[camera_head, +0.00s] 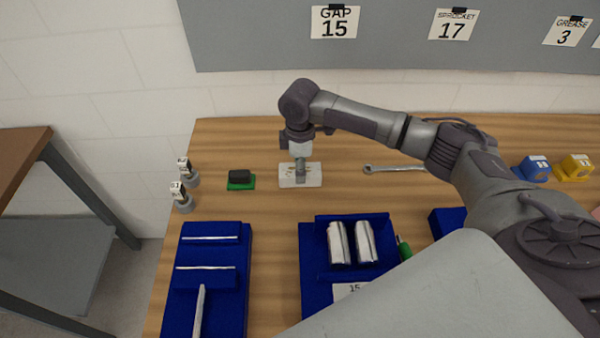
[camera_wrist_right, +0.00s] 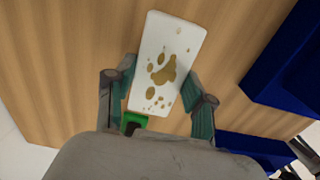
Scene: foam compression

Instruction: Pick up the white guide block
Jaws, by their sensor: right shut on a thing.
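The white guide block (camera_head: 314,176) is a flat white rectangle with brown-gold blotches, near the back of the wooden table. My right gripper (camera_head: 300,178) points down onto it and hides part of its middle. In the right wrist view the white guide block (camera_wrist_right: 166,62) lies between the two fingers of my right gripper (camera_wrist_right: 163,92), which is shut on its long sides. I cannot tell whether the block touches the table. My left gripper is not in view.
A green block with a dark top (camera_head: 240,180) lies left of the guide block. A wrench (camera_head: 390,169) lies to the right. Blue fixtures (camera_head: 243,270) (camera_head: 308,270) stand in front. Small labelled cylinders (camera_head: 190,178) stand at the left edge. Blue (camera_head: 533,169) and yellow (camera_head: 573,168) items sit far right.

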